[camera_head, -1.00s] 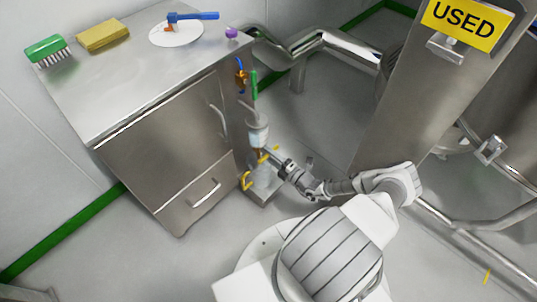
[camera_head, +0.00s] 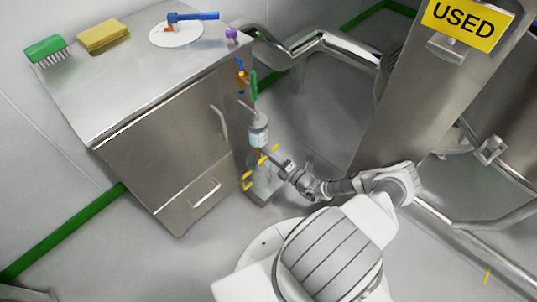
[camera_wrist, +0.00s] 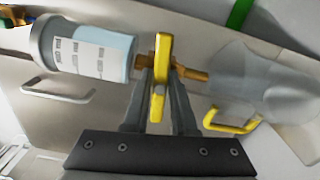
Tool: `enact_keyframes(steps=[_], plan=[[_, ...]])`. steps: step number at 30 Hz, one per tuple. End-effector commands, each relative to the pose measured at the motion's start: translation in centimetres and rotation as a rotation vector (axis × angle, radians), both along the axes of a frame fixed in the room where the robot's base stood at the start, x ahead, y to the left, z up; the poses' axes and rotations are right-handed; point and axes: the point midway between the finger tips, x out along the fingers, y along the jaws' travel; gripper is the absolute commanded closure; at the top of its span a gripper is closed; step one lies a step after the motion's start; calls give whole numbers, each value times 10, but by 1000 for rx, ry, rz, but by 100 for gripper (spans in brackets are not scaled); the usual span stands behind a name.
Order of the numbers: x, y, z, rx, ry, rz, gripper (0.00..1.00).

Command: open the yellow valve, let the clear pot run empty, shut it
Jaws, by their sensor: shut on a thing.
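The clear pot (camera_head: 258,131) hangs upright beside the steel cabinet; in the wrist view the pot (camera_wrist: 92,50) has a white printed label and pale blue near its outlet. The yellow valve (camera_wrist: 162,50) sits on the brass outlet pipe; its lever lies across the pipe. The valve also shows in the head view (camera_head: 275,149), partly hidden. My gripper (camera_wrist: 162,78) is shut on the valve's lever, one finger on each side. My gripper in the head view (camera_head: 267,155) reaches in from the right. A clear jug (camera_wrist: 255,85) with a yellow handle stands below the outlet.
The steel cabinet (camera_head: 160,150) stands close on the left, with a green brush (camera_head: 46,48), yellow sponge (camera_head: 103,35) and white disc (camera_head: 176,33) on top. A green tube (camera_head: 254,86) and orange fitting hang above the pot. A steel column with a USED sign (camera_head: 462,22) stands right.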

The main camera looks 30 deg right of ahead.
Motion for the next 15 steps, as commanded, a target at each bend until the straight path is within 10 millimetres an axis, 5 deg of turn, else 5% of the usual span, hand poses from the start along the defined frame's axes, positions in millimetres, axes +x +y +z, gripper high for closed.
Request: enact_keyframes(steps=[15], plan=[[0,0,1,-443,-162,1,100]])
